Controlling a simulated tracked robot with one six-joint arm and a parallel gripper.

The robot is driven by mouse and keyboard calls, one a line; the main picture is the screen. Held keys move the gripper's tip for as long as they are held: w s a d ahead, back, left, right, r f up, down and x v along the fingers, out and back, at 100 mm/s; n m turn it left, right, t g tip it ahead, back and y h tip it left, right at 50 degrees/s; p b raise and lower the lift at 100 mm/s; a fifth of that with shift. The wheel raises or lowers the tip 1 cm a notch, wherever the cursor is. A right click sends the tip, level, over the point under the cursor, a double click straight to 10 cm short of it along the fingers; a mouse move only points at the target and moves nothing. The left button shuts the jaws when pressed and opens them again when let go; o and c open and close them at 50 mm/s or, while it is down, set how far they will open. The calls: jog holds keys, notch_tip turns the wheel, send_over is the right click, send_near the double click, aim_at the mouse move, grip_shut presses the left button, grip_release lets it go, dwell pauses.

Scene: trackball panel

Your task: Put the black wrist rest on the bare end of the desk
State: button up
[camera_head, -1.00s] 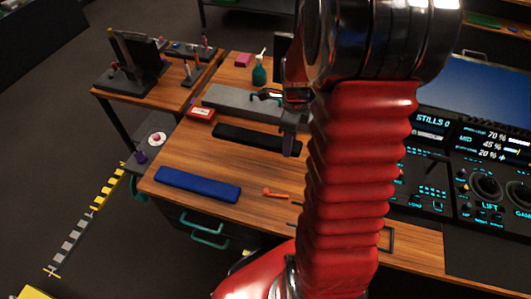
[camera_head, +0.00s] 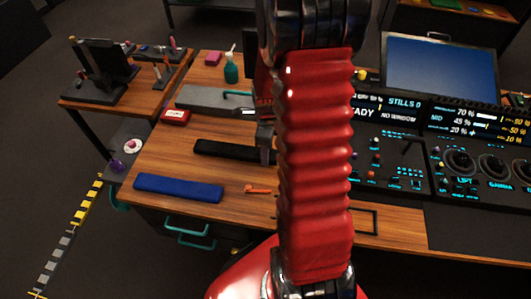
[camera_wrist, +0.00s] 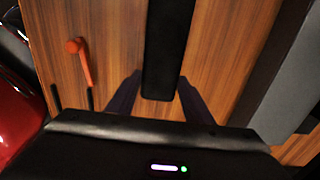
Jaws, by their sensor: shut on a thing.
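The black wrist rest (camera_head: 222,149) lies over the wooden desk (camera_head: 172,155), between the grey slab and the blue bar. I cannot tell whether it touches the desk. My gripper (camera_head: 266,146) is at its right end, partly behind my red arm. In the wrist view, my gripper's two dark fingers (camera_wrist: 160,78) stand on either side of the near end of the black wrist rest (camera_wrist: 167,45), shut on it. The far end of the rest runs out of the top of that view.
A blue bar (camera_head: 178,187) lies near the front edge. An orange tool (camera_head: 257,189) lies right of it. A grey slab (camera_head: 205,98) and red box (camera_head: 175,116) are behind. A lit control panel (camera_head: 400,165) fills the right. Bare wood shows at the left.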

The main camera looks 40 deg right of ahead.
jog(key=shift+f, duration=0.55)
jog(key=o, duration=1.5)
notch_tip(320, 180, up, 12)
jog(key=shift+r, duration=0.1)
